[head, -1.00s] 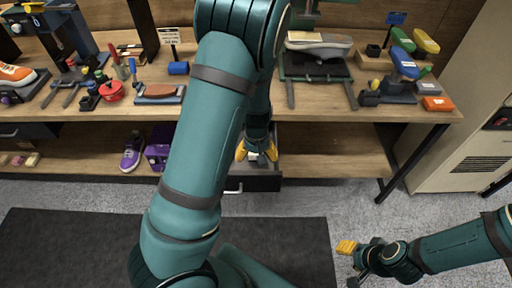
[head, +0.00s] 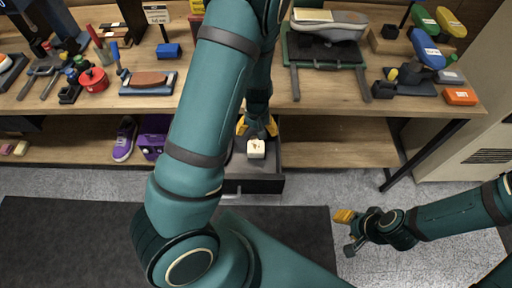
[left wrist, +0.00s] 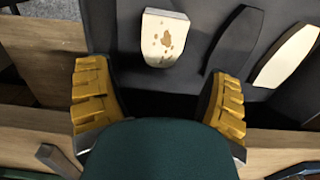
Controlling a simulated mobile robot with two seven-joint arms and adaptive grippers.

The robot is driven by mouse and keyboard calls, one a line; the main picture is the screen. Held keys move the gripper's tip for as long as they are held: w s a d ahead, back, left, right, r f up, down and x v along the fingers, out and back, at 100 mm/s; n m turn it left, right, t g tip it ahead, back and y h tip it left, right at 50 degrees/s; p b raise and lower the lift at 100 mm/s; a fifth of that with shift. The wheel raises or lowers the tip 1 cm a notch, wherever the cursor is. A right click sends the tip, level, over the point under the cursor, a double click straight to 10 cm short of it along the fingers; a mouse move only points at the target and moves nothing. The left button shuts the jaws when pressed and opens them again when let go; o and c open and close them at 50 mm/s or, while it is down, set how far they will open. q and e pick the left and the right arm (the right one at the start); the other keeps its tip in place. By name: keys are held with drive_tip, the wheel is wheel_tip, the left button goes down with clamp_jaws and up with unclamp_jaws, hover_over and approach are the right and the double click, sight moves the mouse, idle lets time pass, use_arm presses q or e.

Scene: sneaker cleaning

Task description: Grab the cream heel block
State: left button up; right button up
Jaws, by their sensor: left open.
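The cream heel block (head: 256,149) lies in an open dark drawer (head: 254,186) below the bench. It is a small cream piece with brown spots, and it also shows in the left wrist view (left wrist: 165,38). My left gripper (head: 257,128) is at the drawer, open, with yellow fingers spread. In the left wrist view, my left gripper (left wrist: 158,97) has its fingertips on either side of and short of the block, with nothing between them. My right gripper (head: 345,228) is low at the right, away from the drawer; I cannot tell its opening.
In the drawer, a dark sole-shaped piece (left wrist: 236,40) and a cream-topped one (left wrist: 287,55) lie right of the block. The workbench (head: 225,93) above holds tools and brushes. A purple shoe (head: 124,140) stands on the lower shelf. A dark mat (head: 70,240) covers the floor.

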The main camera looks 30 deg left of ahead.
sight(256, 145)
use_arm(q)
wheel_tip(256, 145, down, 4)
drive_tip(key=shift+f+b, duration=0.2)
drive_tip(key=shift+b, duration=0.3)
drive_tip(key=f, duration=0.1)
drive_tip(key=f+b, duration=0.1)
drive_tip(key=f, duration=0.1)
drive_tip(key=f+b, duration=0.1)
drive_tip(key=shift+s+f, duration=0.25)
drive_tip(key=shift+s, duration=0.05)
drive_tip(key=shift+f, duration=0.4)
drive_tip(key=shift+r, duration=0.1)
drive_tip(key=shift+c, duration=0.3)
drive_tip(key=c, duration=0.9)
